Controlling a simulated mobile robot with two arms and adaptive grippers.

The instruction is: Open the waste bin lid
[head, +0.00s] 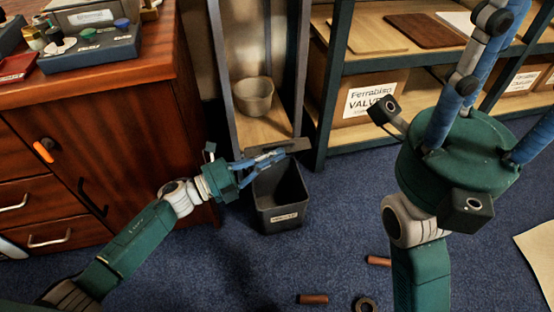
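The waste bin (283,207) is a dark, square-sided bin with a small label on its front, standing on the carpet in the head view's centre. Its mouth is uncovered and I see into its dark inside. The lid (297,146) shows as a dark grey strip raised at the bin's back edge, partly hidden by my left gripper. My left gripper (279,156) is over the bin's mouth, its blue fingers converging at the lid's front; it looks shut, and contact is unclear. My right gripper (490,85) is large at the right, away from the bin, fingers spread, tips partly cut off.
A wooden cabinet (110,120) stands at the left. A shelf unit (336,80) with cardboard boxes (350,98) stands behind. A beige pot (254,96) sits behind the bin. Copper pipe pieces (312,298) and a dark ring (365,304) lie on the carpet in front.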

